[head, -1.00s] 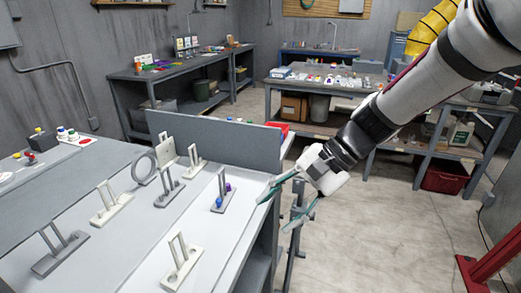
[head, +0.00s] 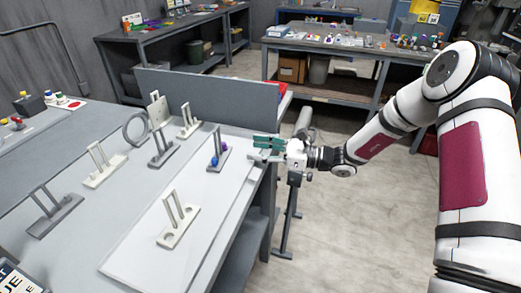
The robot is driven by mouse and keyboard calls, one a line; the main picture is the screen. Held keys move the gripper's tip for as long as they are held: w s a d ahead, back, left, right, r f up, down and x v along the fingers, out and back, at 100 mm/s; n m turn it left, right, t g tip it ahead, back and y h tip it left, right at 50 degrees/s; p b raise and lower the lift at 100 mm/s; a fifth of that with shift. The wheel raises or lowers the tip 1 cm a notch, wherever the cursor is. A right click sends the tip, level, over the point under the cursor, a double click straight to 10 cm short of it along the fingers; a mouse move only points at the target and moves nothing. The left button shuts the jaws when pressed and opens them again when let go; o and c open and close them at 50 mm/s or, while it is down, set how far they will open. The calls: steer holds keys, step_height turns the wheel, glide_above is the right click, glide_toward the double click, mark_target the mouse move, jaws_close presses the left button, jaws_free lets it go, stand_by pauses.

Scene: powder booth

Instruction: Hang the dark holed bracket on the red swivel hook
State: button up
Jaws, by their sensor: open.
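My gripper (head: 266,149) has teal fingers, is open with nothing visible between them, and points left over the right edge of the light bench (head: 135,258). Just left of its fingertips, apart from them, stands a grey upright piece (head: 216,142) with blue and purple parts at its base. A darker grey upright piece on a flat base (head: 52,213) is at the bench's left, and another (head: 161,148) is further back. I cannot tell which, if any, is the dark holed bracket. I cannot make out a red swivel hook.
Pale upright pieces (head: 176,218) and a grey ring (head: 136,129) stand on the bench. A grey panel (head: 205,98) runs along its back edge. A dark stand (head: 291,210) is below my gripper. Floor at right is clear.

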mark_target(217, 129)
steer(key=b+x, duration=0.2)
steer(key=x, duration=1)
steer(key=shift+a, duration=0.3)
jaws_close()
steer(key=shift+r, duration=0.1)
steer(key=shift+r, duration=0.1)
steer(key=shift+r+p, duration=1.2)
steer(key=shift+r, duration=1.2)
